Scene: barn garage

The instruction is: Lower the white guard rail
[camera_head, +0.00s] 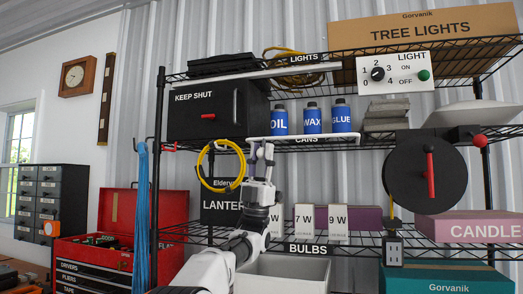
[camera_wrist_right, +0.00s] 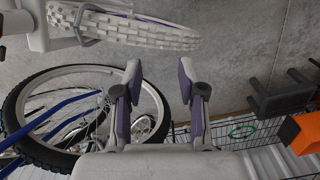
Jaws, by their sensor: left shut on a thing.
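The white guard rail (camera_head: 315,137) runs along the front of the CANS shelf, just at the feet of three blue cans marked OIL (camera_head: 279,122), WAX (camera_head: 312,120) and GLUE (camera_head: 341,118). My left gripper (camera_head: 262,150) reaches up from below and is shut on the rail near its left end. The fingers hide a little of the rail there. My right gripper (camera_wrist_right: 158,75) shows only in the right wrist view. Its two fingers are apart, with nothing between them.
A yellow cable coil (camera_head: 221,166) hangs just left of my left gripper. A black KEEP SHUT box (camera_head: 218,109) stands left of the cans. White bulb boxes (camera_head: 305,222) stand below. A bicycle wheel (camera_wrist_right: 85,110) lies beneath my right gripper.

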